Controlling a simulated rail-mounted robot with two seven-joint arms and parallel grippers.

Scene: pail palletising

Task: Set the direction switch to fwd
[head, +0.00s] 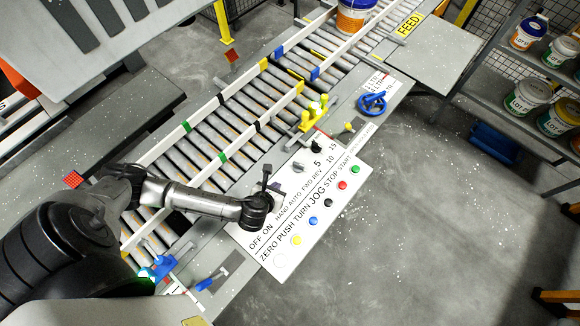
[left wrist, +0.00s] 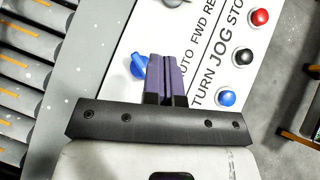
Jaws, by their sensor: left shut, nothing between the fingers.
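The direction switch is a grey knob (head: 298,167) above the FWD REV lettering on the white control panel (head: 346,178). In the left wrist view the grey knob (left wrist: 173,2) is cut off by the top edge. I cannot tell clearly which way it points. My left gripper (head: 277,186) is shut and empty over the panel, near the HAND AUTO lettering. Its purple fingers (left wrist: 166,58) lie together in the left wrist view, apart from the grey knob. They hide some of the lettering. My right gripper is not in view.
A blue knob (left wrist: 138,65) is just left of my fingers. A black dial (head: 317,146) is beyond the grey knob. Coloured buttons, including a red one (head: 342,185), line the panel's near side. The roller conveyor (head: 215,135) runs alongside, with yellow clamps (head: 313,112) and a blue handwheel (head: 372,103).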

